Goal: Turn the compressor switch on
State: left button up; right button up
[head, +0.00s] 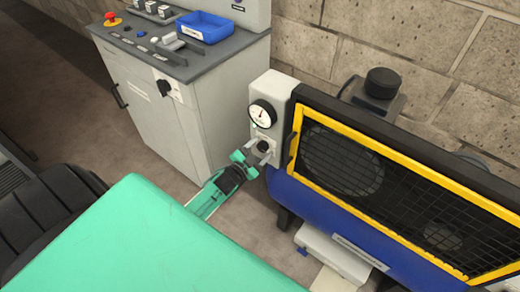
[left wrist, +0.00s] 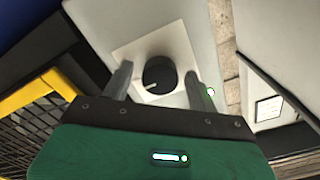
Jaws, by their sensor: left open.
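The compressor switch (head: 263,146) is a round black knob on a pale square plate, on the light grey box under the pressure gauge (head: 263,113). In the left wrist view the knob (left wrist: 159,72) shows a short white mark at its lower left. My left gripper (head: 259,155) is open right in front of the switch. In the left wrist view its two fingertips (left wrist: 156,80) stand on either side of the knob, with gaps on both sides. Whether the tips reach past the knob's face I cannot tell. My right gripper is not in view.
The compressor has a yellow-framed mesh guard (head: 400,190) and a blue tank (head: 310,205) right of the switch. A grey control cabinet (head: 210,125) with a blue bin (head: 205,27) and a red emergency button (head: 110,17) stands to the left. A block wall is behind.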

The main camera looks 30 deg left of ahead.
pick_arm(q)
jog(key=s+a, duration=0.1)
jog(key=s, duration=1.2)
jog(key=shift+s+b, duration=0.35)
jog(key=shift+b, duration=0.05)
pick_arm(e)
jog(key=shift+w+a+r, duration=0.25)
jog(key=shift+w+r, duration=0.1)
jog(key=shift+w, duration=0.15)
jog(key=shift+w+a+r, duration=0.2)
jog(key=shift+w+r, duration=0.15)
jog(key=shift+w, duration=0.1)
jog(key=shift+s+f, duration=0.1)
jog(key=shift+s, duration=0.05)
